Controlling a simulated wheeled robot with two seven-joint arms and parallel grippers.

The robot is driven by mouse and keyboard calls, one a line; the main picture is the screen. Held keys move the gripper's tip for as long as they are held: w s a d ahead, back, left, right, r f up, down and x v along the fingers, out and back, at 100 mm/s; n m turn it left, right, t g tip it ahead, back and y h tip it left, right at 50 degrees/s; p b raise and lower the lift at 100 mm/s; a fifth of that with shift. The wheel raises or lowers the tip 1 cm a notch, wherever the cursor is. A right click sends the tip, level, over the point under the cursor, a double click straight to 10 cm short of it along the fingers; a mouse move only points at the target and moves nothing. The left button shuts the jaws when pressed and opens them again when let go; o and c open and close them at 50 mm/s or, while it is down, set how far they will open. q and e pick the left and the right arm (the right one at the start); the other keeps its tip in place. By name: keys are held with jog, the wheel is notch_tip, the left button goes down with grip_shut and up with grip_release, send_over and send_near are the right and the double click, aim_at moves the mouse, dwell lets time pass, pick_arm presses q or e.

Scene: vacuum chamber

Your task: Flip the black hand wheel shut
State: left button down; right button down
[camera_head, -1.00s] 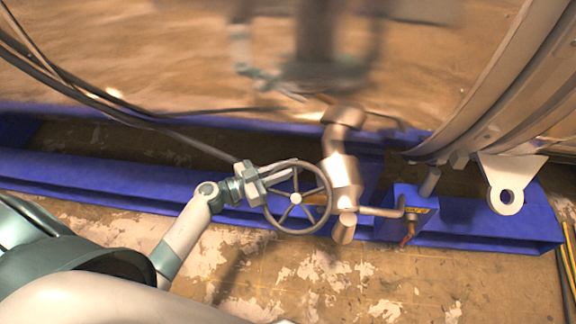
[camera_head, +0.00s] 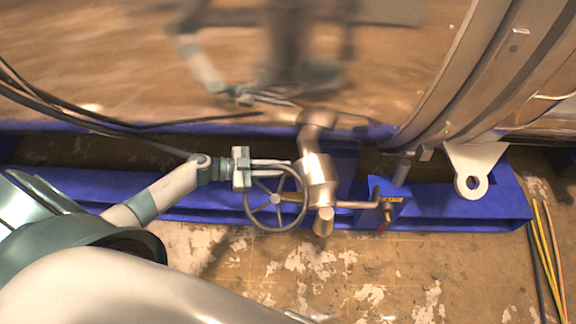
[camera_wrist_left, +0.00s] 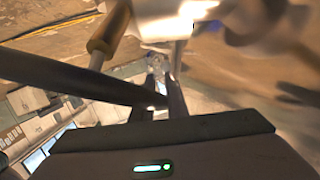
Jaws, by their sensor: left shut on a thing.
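The black hand wheel (camera_head: 275,198) is a dark spoked ring with a light hub, left of a metal valve body (camera_head: 318,170) in the head view. My left gripper (camera_head: 286,165) reaches in from the left, its fingers at the upper part of the wheel rim. It is shut on the wheel. In the left wrist view the dark fingers of my left gripper (camera_wrist_left: 160,102) show, but much there is blurred and the grip is hard to make out. My right gripper is not in view.
A blue frame beam (camera_head: 440,205) runs behind the wheel. A shiny vessel wall (camera_head: 180,60) fills the top and reflects my arm. Right are a white lug with a hole (camera_head: 473,160) and yellow cables (camera_head: 545,250). Dark hoses (camera_head: 70,105) run at left. The worn floor below is open.

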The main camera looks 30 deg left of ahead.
pick_arm(q)
jog(key=shift+w+r, duration=0.25)
jog(key=shift+r, duration=0.2)
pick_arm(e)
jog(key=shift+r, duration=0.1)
pick_arm(q)
jog(key=c, duration=1.7)
grip_release()
jog(key=shift+c, duration=0.2)
jog(key=shift+d+f, duration=0.1)
jog(key=shift+s+f, duration=0.15)
jog(key=shift+s, duration=0.05)
